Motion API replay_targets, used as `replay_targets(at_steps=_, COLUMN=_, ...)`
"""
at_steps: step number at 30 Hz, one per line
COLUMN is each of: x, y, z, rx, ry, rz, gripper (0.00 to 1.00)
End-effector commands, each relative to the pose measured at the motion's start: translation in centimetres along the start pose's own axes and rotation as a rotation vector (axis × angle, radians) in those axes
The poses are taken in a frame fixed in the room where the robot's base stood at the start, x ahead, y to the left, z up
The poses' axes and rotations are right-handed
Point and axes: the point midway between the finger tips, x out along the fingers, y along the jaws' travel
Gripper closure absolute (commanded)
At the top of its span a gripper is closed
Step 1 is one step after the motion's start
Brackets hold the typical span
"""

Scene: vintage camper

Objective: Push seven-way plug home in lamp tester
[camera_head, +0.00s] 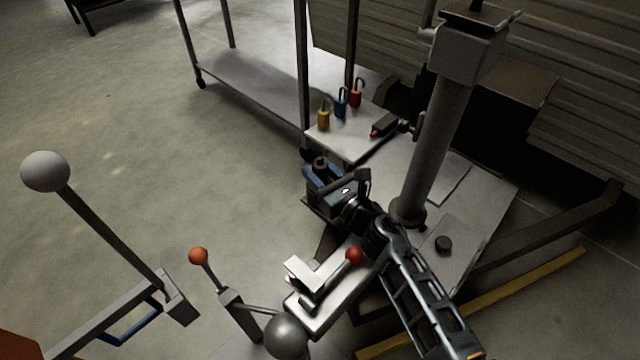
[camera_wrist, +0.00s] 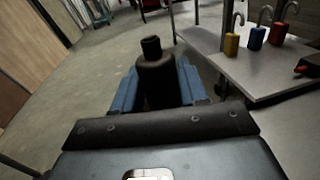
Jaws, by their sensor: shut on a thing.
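My gripper (camera_head: 322,174) is shut on a dark, stepped cylindrical piece, which looks like the seven-way plug (camera_head: 320,163). In the wrist view the plug (camera_wrist: 156,78) stands between the two blue fingers of my gripper (camera_wrist: 157,92), its narrower end pointing away from the wrist. Open floor shows beyond that end, and it appears free of any socket. I cannot surely pick out the lamp tester. A small dark box with a red end (camera_head: 384,125) lies on the bench beyond the gripper, and its red end shows at the right edge of the wrist view (camera_wrist: 302,69).
Yellow (camera_head: 323,119), blue (camera_head: 341,106) and red (camera_head: 356,98) padlocks stand on the bench corner. A thick grey post (camera_head: 437,140) rises close right of my gripper. A red-knobbed lever (camera_head: 354,255) is below it. Floor at left (camera_head: 190,170) is clear.

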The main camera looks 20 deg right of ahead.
Motion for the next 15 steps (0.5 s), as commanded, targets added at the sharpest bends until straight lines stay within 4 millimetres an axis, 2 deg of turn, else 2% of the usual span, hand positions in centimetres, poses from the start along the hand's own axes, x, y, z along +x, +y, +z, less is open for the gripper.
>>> replay_targets(at_steps=1, x=-0.01, y=0.0, z=0.0, rx=0.0, ry=0.0, rz=0.0, gripper=0.79)
replay_targets(at_steps=5, x=-0.01, y=0.0, z=0.0, rx=0.0, ry=0.0, rz=0.0, gripper=0.92)
replay_targets(at_steps=11, x=0.0, y=-0.01, z=0.07, rx=0.0, ry=-0.001, rz=0.0, gripper=0.92)
replay_targets(at_steps=15, x=0.01, y=0.0, z=0.89, rx=-0.001, ry=-0.001, rz=0.0, gripper=0.93)
